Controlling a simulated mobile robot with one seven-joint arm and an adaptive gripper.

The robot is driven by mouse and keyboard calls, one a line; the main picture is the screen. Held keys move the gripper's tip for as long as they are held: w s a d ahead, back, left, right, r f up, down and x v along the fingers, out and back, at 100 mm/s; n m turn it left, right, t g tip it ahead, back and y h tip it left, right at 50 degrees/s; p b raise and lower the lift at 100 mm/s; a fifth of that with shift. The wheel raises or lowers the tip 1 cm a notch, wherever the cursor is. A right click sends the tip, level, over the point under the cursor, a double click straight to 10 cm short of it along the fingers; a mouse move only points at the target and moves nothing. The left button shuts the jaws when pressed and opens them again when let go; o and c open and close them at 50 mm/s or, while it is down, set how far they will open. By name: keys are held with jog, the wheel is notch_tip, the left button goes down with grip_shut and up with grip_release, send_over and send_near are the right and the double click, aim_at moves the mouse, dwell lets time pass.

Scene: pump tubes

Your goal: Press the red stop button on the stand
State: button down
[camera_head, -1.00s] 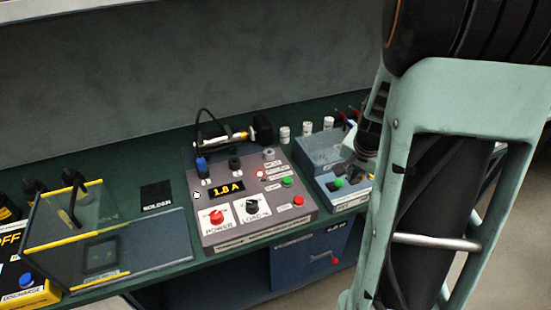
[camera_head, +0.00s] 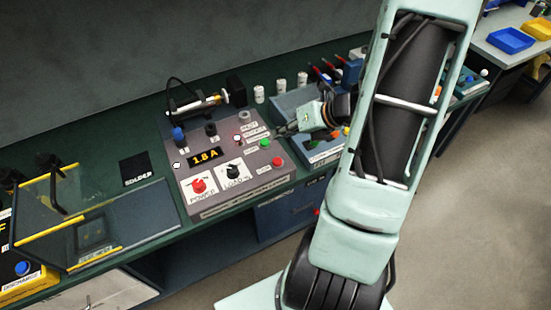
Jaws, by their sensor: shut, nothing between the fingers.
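The stand (camera_head: 216,204) is a grey sloped panel on the bench with a yellow "1.8 A" display. The red stop button (camera_head: 277,162) is at its right side, below a green button (camera_head: 264,143), and it is in plain view. My gripper (camera_head: 284,130) is shut and empty. It points left near the upper right edge of the stand, above and slightly right of the red button in the picture. It looks apart from the button; its exact height over the panel is hard to tell.
A red POWER knob (camera_head: 199,186) and a black LOAD knob (camera_head: 232,172) sit on the same panel. A blue-grey unit (camera_head: 325,152) stands right of it, partly behind my arm. A clear yellow-edged shield (camera_head: 112,222) is at the left. White cylinders stand behind.

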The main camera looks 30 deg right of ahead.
jog(key=b, duration=0.8)
send_near(274, 159)
jog(key=w+a+f, duration=0.3)
jog(key=w, duration=0.1)
jog(key=shift+f, duration=0.1)
dwell(0.9)
jog(key=shift+f, duration=0.25)
jog(key=shift+f+b, duration=0.65)
jog(key=shift+b, duration=0.1)
dwell(0.6)
jog(key=shift+r, duration=0.15)
jog(key=shift+r+p, duration=0.9)
jog(key=shift+p, duration=0.05)
jog(key=shift+r, duration=0.15)
